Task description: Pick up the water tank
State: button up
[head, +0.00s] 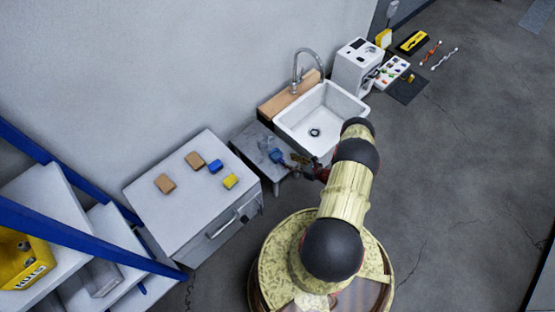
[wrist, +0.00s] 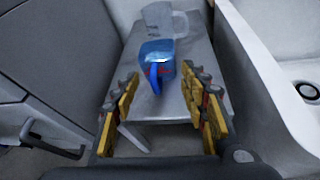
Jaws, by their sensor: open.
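A blue see-through container with a blue handle, which looks like the water tank (wrist: 158,50), stands on a small grey side table (wrist: 178,105). It also shows in the head view (head: 277,156). A clear jug with a handle (wrist: 158,18) stands right behind it. My gripper (wrist: 163,95) is open and empty. Its yellow fingers are spread on the near side of the tank, one to the left and one to the right of its handle, apart from it. In the head view my gripper (head: 303,166) is at the table's right end, partly hidden by my arm.
A white sink (head: 320,112) stands close on the right of the table. A grey drawer cabinet (head: 195,200) stands close on the left, with brown, blue and yellow blocks on top. A white machine (head: 355,66) is beyond the sink. Open floor lies to the right.

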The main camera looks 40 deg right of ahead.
jog(key=w+f+b, duration=0.1)
jog(key=w+a+f+b, duration=0.1)
jog(key=shift+w+f, duration=0.35)
jog(key=shift+w, duration=0.5)
jog(key=shift+c, duration=0.7)
grip_shut()
jog(key=shift+a, duration=0.1)
